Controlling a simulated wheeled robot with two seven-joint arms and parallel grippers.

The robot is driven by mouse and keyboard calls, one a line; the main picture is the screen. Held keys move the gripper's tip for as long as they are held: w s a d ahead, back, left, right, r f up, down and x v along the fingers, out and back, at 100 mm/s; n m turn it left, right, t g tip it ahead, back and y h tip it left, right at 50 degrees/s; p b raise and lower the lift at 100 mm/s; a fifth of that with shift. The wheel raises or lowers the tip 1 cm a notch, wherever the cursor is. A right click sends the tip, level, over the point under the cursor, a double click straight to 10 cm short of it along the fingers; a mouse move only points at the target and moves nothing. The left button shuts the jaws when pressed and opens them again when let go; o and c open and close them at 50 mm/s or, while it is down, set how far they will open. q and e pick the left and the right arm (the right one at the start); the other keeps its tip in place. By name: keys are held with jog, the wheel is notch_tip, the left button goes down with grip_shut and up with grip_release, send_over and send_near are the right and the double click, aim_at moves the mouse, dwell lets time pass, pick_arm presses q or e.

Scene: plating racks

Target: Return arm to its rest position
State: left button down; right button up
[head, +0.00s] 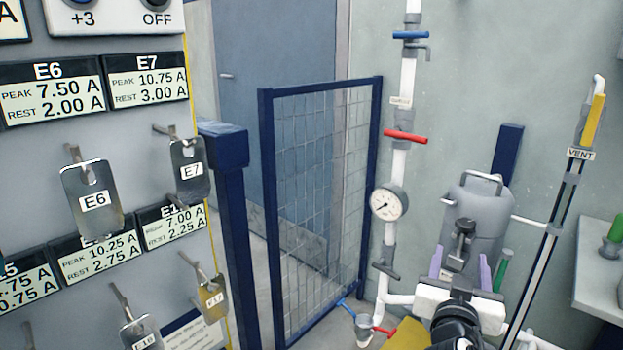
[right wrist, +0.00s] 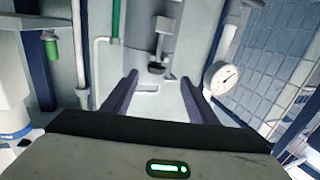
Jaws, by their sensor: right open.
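My right gripper (head: 461,262) is at the lower right of the head view, in front of a grey tank (head: 482,207) with a handle on top. Its two purple fingers stand apart, with nothing gripped between them. The right wrist view also shows the open fingers of this gripper (right wrist: 158,95), with a grey fitting (right wrist: 160,48) beyond them. I cannot tell how far the fitting is from the fingertips. My left gripper is not in view.
A panel (head: 130,240) with hanging tags, including E6 (head: 80,215) and E7 (head: 187,182), fills the left. A blue mesh gate (head: 318,180) stands mid-view. White piping with a gauge (head: 389,203) and red valve handle (head: 405,137) is left of the gripper. A shelf (head: 597,290) is at right.

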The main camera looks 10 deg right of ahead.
jog(key=s+a+f+n+g+y, duration=0.1)
jog(key=s+a+f+n+y, duration=0.3)
jog(key=f, duration=0.5)
jog(key=s+a+f+n+g+y, duration=0.1)
jog(key=s+a+f+n+y, duration=0.3)
jog(key=f, duration=0.6)
jog(key=s+a+f+g+y, duration=0.2)
jog(key=s+a+f, duration=0.35)
jog(key=s, duration=0.45)
jog(key=s+a+f+g+y, duration=0.25)
jog(key=s+a+f, duration=0.35)
jog(key=s, duration=0.4)
pick_arm(q)
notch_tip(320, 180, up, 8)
jog(key=p, duration=1.2)
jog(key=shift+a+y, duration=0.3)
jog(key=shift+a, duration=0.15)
pick_arm(e)
notch_tip(320, 180, up, 9)
jog(key=w, duration=0.1)
jog(key=shift+d+f+n, duration=0.2)
jog(key=shift+d+n, duration=0.1)
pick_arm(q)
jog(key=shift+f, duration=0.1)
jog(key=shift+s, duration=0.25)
